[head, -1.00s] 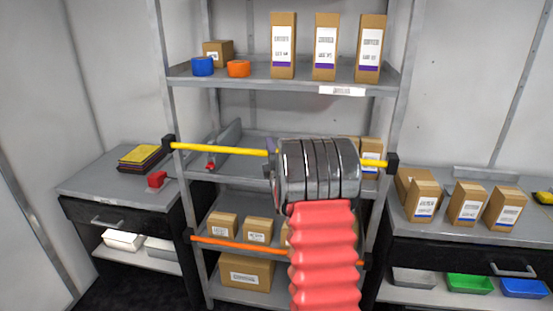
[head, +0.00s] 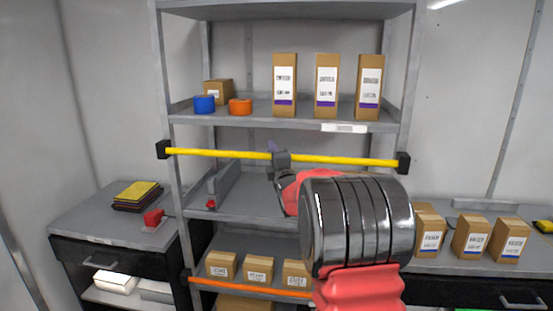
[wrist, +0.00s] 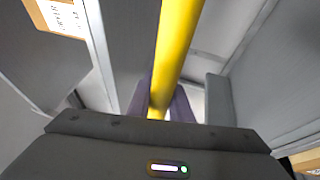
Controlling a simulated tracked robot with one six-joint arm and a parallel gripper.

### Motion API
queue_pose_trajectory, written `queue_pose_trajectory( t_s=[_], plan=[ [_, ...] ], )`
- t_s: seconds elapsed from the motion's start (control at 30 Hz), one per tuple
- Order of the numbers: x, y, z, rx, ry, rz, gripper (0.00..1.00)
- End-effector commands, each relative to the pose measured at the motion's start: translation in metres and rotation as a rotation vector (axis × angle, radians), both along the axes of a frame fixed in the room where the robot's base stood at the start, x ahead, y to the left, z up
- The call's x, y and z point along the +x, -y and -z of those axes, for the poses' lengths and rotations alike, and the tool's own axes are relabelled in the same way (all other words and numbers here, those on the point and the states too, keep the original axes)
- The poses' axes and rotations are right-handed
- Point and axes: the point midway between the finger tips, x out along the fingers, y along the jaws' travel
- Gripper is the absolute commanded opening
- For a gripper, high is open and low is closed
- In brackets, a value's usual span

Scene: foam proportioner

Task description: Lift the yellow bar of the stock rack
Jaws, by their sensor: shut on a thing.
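The yellow bar (head: 345,159) of the stock rack runs across the rack's front, with black end blocks (head: 163,150) at both uprights. It sits above the middle shelf and a little below the upper shelf, nearly level. In the wrist view the bar (wrist: 176,45) passes between my purple fingers (wrist: 167,108); the finger tips are partly hidden by the gripper body. My arm hides part of the middle shelf in the head view.
The upper shelf (head: 225,118) above the bar holds tall boxes (head: 327,87), a blue roll and an orange roll. An orange bar (head: 240,289) crosses lower down, in front of small boxes. Side counters (head: 75,228) stand left and right.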

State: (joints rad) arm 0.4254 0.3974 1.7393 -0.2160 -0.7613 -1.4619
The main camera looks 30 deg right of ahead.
Motion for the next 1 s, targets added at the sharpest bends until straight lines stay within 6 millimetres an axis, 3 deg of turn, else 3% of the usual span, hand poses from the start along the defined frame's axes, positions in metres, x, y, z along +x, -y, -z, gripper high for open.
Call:
queue_pose_trajectory(
  t_s=[0.33, 0.37, 0.6, 1.0],
  plan=[
    [0.0017, -0.0026, -0.0033, -0.003, 0.004, -0.005, 0.0],
    [0.0017, -0.0026, -0.0032, -0.003, 0.004, -0.005, 0.2],
    [0.0015, -0.0017, -0.0017, -0.001, 0.002, -0.003, 0.37],
    [-0.0036, -0.0024, 0.0003, 0.0, 0.0, -0.002, 0.37]
  ],
)
